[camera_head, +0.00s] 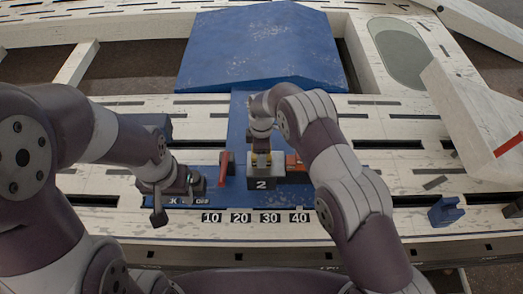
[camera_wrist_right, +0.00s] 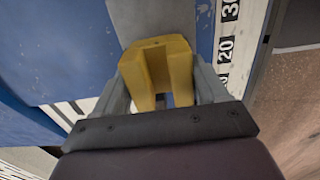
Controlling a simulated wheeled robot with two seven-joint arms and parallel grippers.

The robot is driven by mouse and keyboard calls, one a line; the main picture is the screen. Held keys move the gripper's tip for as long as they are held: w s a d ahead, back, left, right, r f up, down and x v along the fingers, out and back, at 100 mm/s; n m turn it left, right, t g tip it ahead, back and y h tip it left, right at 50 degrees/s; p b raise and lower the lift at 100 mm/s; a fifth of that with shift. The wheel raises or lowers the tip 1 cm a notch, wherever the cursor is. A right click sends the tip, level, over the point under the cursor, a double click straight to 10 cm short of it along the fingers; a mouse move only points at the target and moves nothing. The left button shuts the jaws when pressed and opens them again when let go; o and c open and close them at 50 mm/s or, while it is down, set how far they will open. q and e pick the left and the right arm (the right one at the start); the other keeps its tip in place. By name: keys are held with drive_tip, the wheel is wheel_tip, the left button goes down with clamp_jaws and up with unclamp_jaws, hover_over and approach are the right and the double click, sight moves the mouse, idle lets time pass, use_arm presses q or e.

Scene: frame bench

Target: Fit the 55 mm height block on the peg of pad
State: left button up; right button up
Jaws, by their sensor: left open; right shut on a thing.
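My right gripper (camera_head: 262,150) points down over the grey pad marked 2 (camera_head: 262,184). It is shut on a yellow block, which shows between its grey fingers in the right wrist view (camera_wrist_right: 158,62). In the head view only small yellow patches show above the pad. I cannot tell whether the block touches the pad, and no peg can be made out. A grey surface (camera_wrist_right: 150,18) lies beyond the block in the wrist view.
A red lever (camera_head: 225,166) stands left of the pad and an orange-red piece (camera_head: 296,168) right of it. Number labels (camera_head: 255,217) run along the front. A small blue block (camera_head: 445,211) sits at right. A large blue cover (camera_head: 262,50) lies behind.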

drive_tip(key=shift+f+b, duration=0.5)
drive_tip(key=shift+f, duration=0.3)
drive_tip(key=o, duration=1.7)
drive_tip(key=shift+c, duration=0.2)
wheel_tip(320, 180, up, 13)
drive_tip(key=p, duration=0.2)
drive_tip(key=shift+f, duration=0.15)
